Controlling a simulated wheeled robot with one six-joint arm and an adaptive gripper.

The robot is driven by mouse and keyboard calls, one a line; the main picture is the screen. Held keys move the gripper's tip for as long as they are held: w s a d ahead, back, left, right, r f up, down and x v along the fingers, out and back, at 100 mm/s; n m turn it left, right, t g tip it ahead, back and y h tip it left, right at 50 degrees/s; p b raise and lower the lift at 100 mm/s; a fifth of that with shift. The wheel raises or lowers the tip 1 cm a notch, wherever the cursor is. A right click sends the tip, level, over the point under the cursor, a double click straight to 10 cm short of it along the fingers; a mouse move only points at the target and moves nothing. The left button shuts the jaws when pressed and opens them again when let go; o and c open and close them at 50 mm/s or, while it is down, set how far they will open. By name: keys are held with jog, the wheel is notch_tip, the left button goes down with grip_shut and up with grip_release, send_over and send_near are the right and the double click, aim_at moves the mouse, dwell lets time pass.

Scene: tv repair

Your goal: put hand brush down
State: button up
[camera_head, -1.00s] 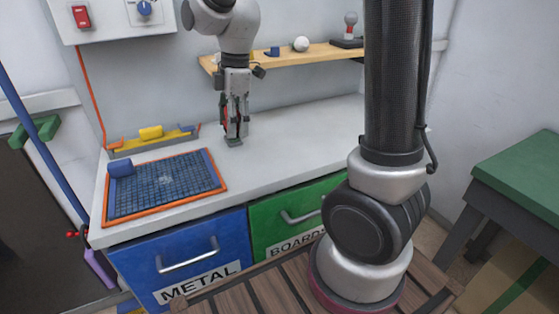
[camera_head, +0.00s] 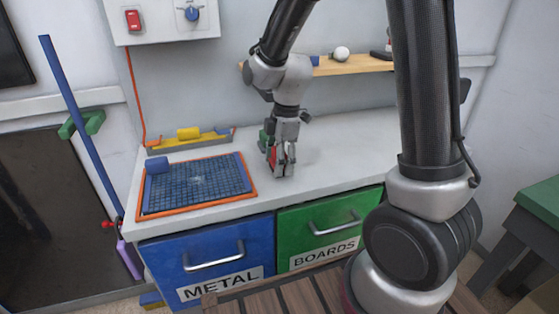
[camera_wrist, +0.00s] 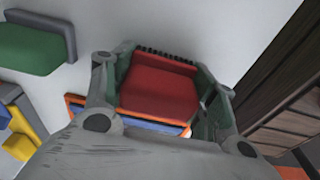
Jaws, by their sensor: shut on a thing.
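My gripper (camera_head: 283,170) is low over the white worktop, to the right of the blue mesh mat. It is shut on the hand brush, a red block with a row of dark bristles, which lies between the fingers in the wrist view (camera_wrist: 160,90). In the head view only a small red part of the brush (camera_head: 274,158) shows between the fingers. I cannot tell whether the brush touches the worktop.
A green block with a grey edge (camera_wrist: 35,48) shows in the wrist view. The white worktop (camera_head: 345,150) is clear to the right.

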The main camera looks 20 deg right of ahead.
jog(key=o, duration=1.3)
jog(key=shift+f, duration=0.1)
jog(key=shift+o, duration=0.2)
jog(key=r, duration=0.3)
jog(key=d+r, duration=0.1)
jog(key=r, duration=0.7)
jog(key=shift+d+r, duration=0.1)
jog(key=shift+d, duration=0.05)
jog(key=s+d+r+m+t, duration=0.2)
jog(key=s+d+m, duration=0.4)
jog(key=s+m, duration=0.3)
jog(key=s+d+r+m+t+h, duration=0.1)
jog(key=s+d+r+m+t, duration=0.1)
jog(key=s+d+r+m, duration=0.3)
jog(key=s+d+m, duration=0.2)
jog(key=s+m, duration=0.2)
jog(key=s, duration=0.1)
jog(key=shift+d+r, duration=0.25)
jog(key=shift+d, duration=0.05)
